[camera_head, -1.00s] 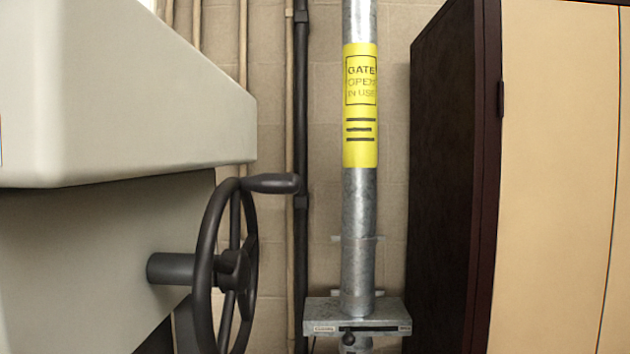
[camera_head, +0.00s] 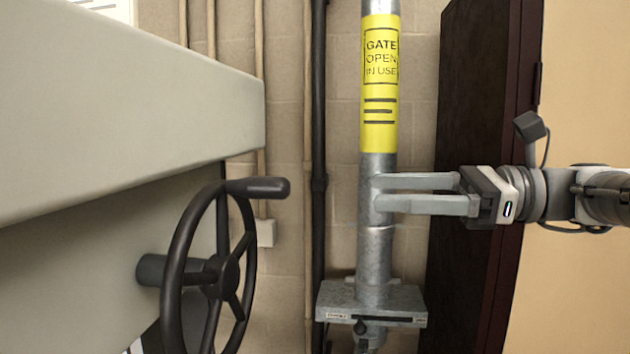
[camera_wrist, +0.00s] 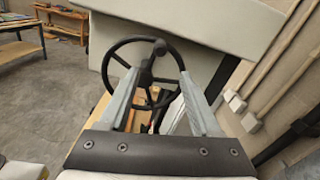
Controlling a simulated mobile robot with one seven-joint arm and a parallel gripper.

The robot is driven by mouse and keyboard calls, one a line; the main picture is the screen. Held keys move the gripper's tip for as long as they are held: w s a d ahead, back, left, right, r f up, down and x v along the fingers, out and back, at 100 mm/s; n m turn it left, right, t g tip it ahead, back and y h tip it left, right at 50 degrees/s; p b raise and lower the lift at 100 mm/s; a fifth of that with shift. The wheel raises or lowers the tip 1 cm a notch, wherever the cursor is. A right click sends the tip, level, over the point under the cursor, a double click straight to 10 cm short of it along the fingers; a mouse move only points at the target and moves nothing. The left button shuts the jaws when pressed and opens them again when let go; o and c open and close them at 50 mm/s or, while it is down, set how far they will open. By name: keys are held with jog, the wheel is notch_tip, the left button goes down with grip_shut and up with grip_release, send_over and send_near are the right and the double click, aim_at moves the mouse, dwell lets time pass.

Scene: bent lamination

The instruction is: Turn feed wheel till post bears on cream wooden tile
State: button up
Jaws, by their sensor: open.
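The feed wheel (camera_head: 212,275) is a dark spoked handwheel on a short grey shaft, with a dark crank handle (camera_head: 258,188) at its top. It sits on the side of a large pale grey machine (camera_head: 110,130). My gripper (camera_head: 378,194) is at the right, open and empty, its two grey fingers pointing left toward the wheel, with a gap between them and the handle. In the wrist view the wheel (camera_wrist: 112,46) shows ahead, beyond and between the fingers. The post and the cream wooden tile cannot be made out in either view.
A galvanized duct (camera_head: 376,250) with a yellow gate sign (camera_head: 380,85) and a flanged gate box (camera_head: 345,298) stands behind my fingers. A dark cabinet (camera_head: 480,100) stands at the right. Wooden benches (camera_wrist: 25,45) show at the wrist view's left.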

aim_at(228, 185)
jog(key=a, duration=0.5)
jog(key=a+p, duration=0.1)
jog(key=a, duration=0.5)
jog(key=w+a+p, duration=0.1)
jog(key=a, duration=0.5)
jog(key=shift+w+a+r, duration=0.1)
grip_shut()
dwell(0.8)
